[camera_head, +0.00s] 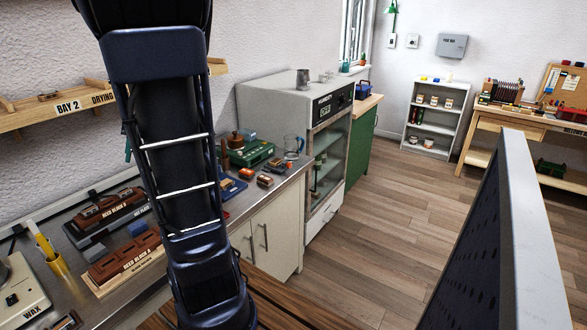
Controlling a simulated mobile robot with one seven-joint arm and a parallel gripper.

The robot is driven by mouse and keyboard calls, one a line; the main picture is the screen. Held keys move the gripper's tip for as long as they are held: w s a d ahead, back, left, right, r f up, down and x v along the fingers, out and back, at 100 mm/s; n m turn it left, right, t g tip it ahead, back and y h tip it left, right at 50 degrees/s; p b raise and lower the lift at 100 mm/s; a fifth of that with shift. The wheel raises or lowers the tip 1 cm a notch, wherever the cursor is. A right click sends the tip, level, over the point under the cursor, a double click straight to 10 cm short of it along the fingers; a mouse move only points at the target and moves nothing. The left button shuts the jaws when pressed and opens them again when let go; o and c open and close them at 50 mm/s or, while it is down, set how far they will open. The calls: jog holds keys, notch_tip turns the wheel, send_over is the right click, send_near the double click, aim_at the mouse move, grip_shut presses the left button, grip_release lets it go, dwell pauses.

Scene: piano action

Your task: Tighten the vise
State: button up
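I cannot pick out a vise with certainty in the head view. A small dark green object (552,168) sits low at the far right bench, too small to identify. Another green item (250,153) sits on the left counter, among small tools and blocks; its kind is unclear. My dark arm fills the left middle of the view and runs down to the bottom. No gripper fingers show, and the arm hides part of the counter behind it.
A grey cabinet (272,98) with a glass door stands past the counter (274,187). A grey panel (535,230) rises at the right front. A white shelf (435,117) and wooden workbench (500,122) stand at the back. The wood floor (400,215) between is clear.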

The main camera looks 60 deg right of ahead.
jog(key=w+d+f+m+t+y, duration=0.1)
jog(key=w+d+f+m+y, duration=0.15)
jog(key=d, duration=0.55)
jog(key=w+d+f+m+t+y, duration=0.1)
jog(key=w+d+f+m+y, duration=0.2)
jog(key=d, duration=0.6)
jog(key=s+d+f+m+t, duration=0.2)
jog(key=d+f+m+t, duration=0.15)
jog(key=d, duration=0.55)
jog(key=s+d+f+m+t, duration=0.1)
jog(key=d+f+m+t, duration=0.2)
jog(key=d, duration=0.6)
jog(key=m+t+h, duration=0.8)
jog(key=m+h, duration=0.2)
jog(key=m, duration=0.3)
send_near(291, 166)
jog(key=shift+y, duration=0.25)
jog(key=w, duration=0.8)
jog(key=shift+w+d+r, duration=0.1)
jog(key=shift+w+r, duration=0.1)
jog(key=c, duration=1)
